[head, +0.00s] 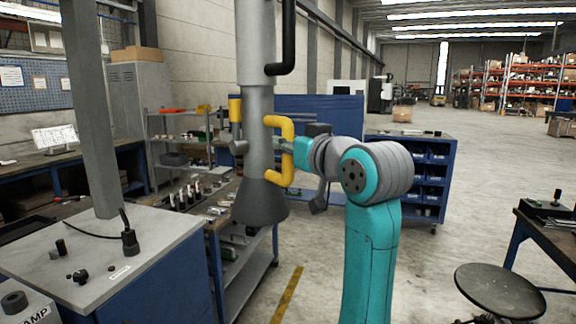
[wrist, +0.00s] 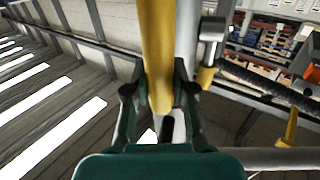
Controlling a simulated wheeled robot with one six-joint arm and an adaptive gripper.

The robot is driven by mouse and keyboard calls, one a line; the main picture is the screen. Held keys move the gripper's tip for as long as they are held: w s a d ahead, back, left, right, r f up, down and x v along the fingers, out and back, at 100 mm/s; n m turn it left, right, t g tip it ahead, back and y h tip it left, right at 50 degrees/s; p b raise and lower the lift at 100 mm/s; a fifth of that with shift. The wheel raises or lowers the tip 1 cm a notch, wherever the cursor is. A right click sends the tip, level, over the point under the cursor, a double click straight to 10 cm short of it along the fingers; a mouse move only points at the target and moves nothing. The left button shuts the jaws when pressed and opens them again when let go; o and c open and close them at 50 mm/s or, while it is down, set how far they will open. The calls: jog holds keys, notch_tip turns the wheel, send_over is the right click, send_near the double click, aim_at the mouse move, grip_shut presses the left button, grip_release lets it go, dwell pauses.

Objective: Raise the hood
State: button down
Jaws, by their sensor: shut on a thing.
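The hood (head: 262,205) is a grey cone at the lower end of a vertical grey duct (head: 258,110) in the head view. A yellow bracket-shaped handle (head: 285,123) sticks out from the right side of the duct, above the cone. My gripper (head: 285,148) reaches the handle from the right, with my teal and grey arm behind it. In the wrist view the yellow handle (wrist: 158,45) runs down between the two dark fingers of my gripper (wrist: 160,90), which are shut on it. The fingertips are partly hidden in the head view.
A black curved bar (head: 289,50) sits on the upper duct. A grey post (head: 90,110) rises from the control cabinet (head: 130,255) at left. A shelf cart (head: 240,265) with small items is below the hood. A stool (head: 500,290) is at right; open floor lies between.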

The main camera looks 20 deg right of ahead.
jog(key=shift+r, duration=0.65)
jog(key=c, duration=0.9)
grip_release()
jog(key=shift+c, duration=0.2)
jog(key=v, duration=1.2)
